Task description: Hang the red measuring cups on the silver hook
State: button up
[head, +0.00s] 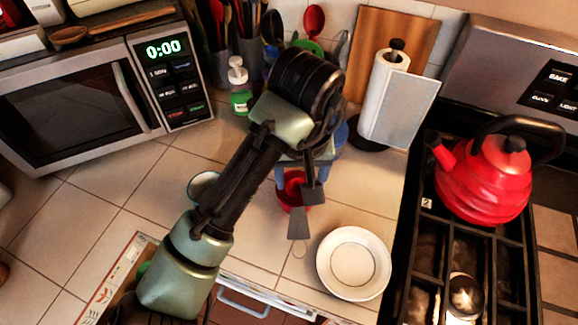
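The red measuring cups (291,184) appear as a red, rounded shape on the tiled counter below my wrist, partly hidden by my arm and fingers. A thin pale loop (299,250) lies just in front of my gripper; I cannot tell whether it belongs to the cups. My gripper (306,207) points down over the counter beside the red shape. Its two grey finger plates look apart, with nothing clearly between them. I cannot make out the silver hook with certainty; red and green utensils (313,21) show at the back wall.
A white plate (354,263) lies right of my gripper. A paper towel holder (384,98), a cutting board (393,40) and a soap bottle (239,86) stand behind. A microwave (85,95) is left; a red kettle (482,180) sits on the stove at right.

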send_over(298, 208)
jog(key=f, duration=0.7)
jog(key=shift+s+a+f, duration=0.1)
jog(key=shift+s+a, duration=0.1)
jog(key=shift+s, duration=0.15)
jog(key=shift+w+d+f+p, duration=0.1)
jog(key=shift+w+f+p, duration=0.1)
jog(key=shift+f, duration=1.25)
jog(key=shift+w+d+f+p, duration=0.1)
jog(key=shift+f+p, duration=0.1)
jog(key=shift+f, duration=1.25)
grip_shut()
